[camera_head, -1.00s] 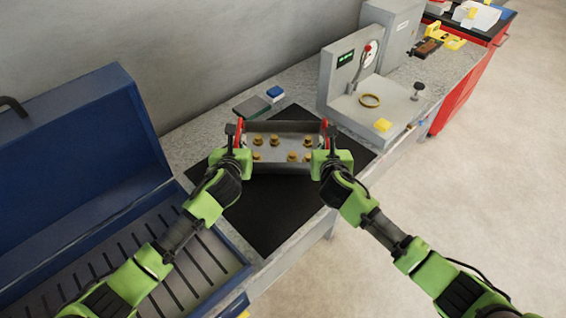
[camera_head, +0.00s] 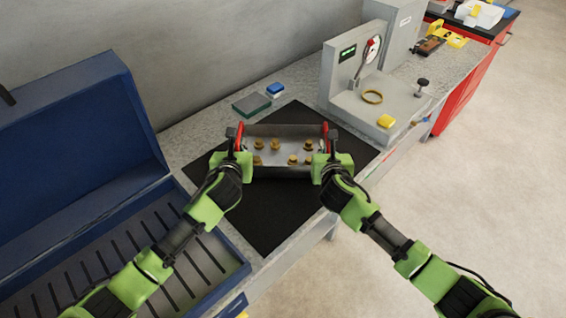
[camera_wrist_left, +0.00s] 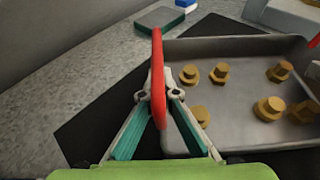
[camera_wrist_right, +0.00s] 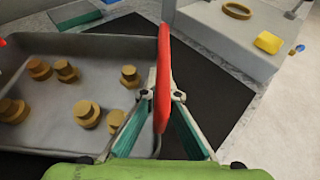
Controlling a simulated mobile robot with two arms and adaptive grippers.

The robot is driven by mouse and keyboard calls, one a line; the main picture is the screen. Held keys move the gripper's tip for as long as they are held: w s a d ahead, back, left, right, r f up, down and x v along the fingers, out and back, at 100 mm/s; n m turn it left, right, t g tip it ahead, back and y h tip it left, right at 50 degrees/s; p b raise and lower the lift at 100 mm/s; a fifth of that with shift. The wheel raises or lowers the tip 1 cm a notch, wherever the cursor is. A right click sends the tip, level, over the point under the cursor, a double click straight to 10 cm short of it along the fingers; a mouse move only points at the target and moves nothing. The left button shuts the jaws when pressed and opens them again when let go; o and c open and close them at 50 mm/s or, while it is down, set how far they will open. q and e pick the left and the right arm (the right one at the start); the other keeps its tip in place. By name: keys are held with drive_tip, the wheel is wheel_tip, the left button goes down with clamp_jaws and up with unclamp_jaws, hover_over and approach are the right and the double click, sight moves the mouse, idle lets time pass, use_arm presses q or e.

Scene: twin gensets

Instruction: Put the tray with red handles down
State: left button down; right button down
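The grey metal tray (camera_head: 283,131) with red handles holds several brass bolt-like parts. It is over the black mat (camera_head: 270,213) on the bench; I cannot tell whether it touches the mat. My left gripper (camera_head: 238,143) is shut on the left red handle, which stands between its fingers in the left wrist view (camera_wrist_left: 157,80). My right gripper (camera_head: 327,143) is shut on the right red handle, seen between its fingers in the right wrist view (camera_wrist_right: 163,80). The tray looks about level.
A blue chest with an open lid (camera_head: 80,140) stands at the left. A grey test stand (camera_head: 350,75) with a brass ring (camera_head: 372,96) and a yellow block (camera_head: 386,121) is at the right. A green-grey box (camera_head: 252,104) and a blue box (camera_head: 275,89) lie behind the mat.

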use_arm(q)
drive_tip(key=shift+f+b, duration=0.7)
drive_tip(key=shift+f, duration=0.05)
use_arm(e)
drive_tip(key=shift+f, duration=0.7)
use_arm(q)
drive_tip(key=c, duration=2.3)
unclamp_jaws()
use_arm(e)
drive_tip(key=c, duration=2.3)
unclamp_jaws()
use_arm(q)
drive_tip(key=shift+s+r, duration=0.1)
drive_tip(key=shift+r, duration=0.05)
use_arm(e)
drive_tip(key=shift+s+r, duration=0.1)
use_arm(q)
drive_tip(key=v, duration=1.1)
drive_tip(key=shift+s, duration=0.45)
drive_tip(key=shift+r, duration=0.1)
use_arm(e)
drive_tip(key=v, duration=1.2)
